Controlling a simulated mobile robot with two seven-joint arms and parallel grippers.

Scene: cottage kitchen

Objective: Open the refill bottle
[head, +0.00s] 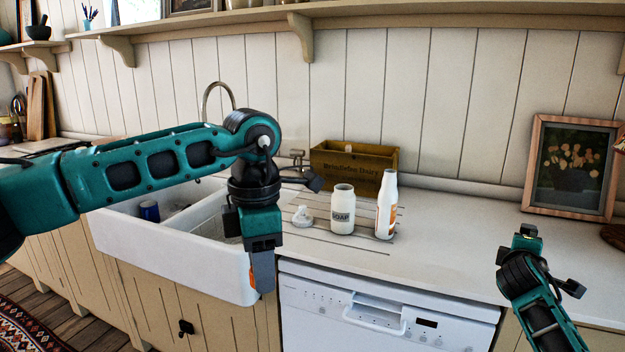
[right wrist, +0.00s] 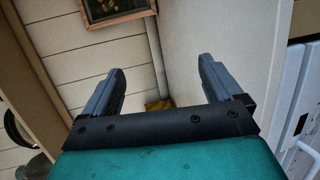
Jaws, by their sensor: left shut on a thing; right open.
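The refill bottle (head: 386,206), tall and white with an orange label, stands upright on the counter. Its narrow top shows white, with no coloured cap visible on it. The white soap jar (head: 342,211) stands to its left, its mouth uncovered, and a white pump top (head: 302,217) lies left of that. My left gripper (head: 262,280) points down in front of the sink's right edge, away from the bottle, shut on a small orange thing (head: 264,272), possibly a cap. My right gripper (right wrist: 158,76) is open and empty; in the head view it is right of the bottle.
A wooden box (head: 352,163) stands behind the bottles. The white sink (head: 235,277) is left, with a blue cup (head: 149,211) in it. A framed picture (head: 571,167) leans at the right. The counter (head: 455,232) between bottle and picture is clear.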

